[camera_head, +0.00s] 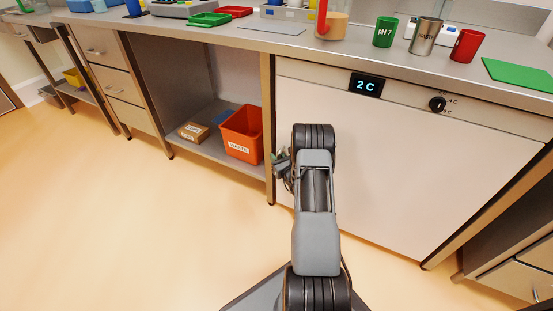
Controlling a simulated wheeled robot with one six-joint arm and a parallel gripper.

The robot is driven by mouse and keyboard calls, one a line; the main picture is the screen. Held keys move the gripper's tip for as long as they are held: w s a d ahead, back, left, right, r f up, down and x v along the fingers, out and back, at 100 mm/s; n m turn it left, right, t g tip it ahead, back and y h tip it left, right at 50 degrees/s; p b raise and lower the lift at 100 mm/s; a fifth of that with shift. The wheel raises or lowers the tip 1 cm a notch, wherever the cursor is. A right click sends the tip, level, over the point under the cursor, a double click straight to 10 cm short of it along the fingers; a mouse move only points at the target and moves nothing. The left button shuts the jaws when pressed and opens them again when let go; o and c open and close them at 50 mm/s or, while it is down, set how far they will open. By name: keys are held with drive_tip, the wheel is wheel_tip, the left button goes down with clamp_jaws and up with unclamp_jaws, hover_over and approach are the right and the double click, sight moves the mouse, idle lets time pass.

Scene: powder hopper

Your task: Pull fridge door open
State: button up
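The fridge under the counter has a wide white door (400,170), which appears shut. A dark display (366,85) reading "2 C" and a black knob (437,104) sit on the panel above the door. My arm reaches up in front of the door's left part and hides some of it. My gripper (281,166) is at the door's left edge, beside the counter leg, and partly hidden by my arm. I cannot tell whether its fingers are open or shut, or whether they touch the door. No door handle is clearly visible.
An orange waste bin (241,136) and a cardboard box (194,132) stand on the low shelf left of the fridge. Cups, including a green one (385,32), a metal one (426,36) and a red one (466,46), stand on the counter. The floor (130,220) is clear.

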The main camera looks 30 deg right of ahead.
drive_tip(key=shift+w, duration=0.1)
clamp_jaws()
drive_tip(key=shift+a, duration=0.1)
idle(0.4)
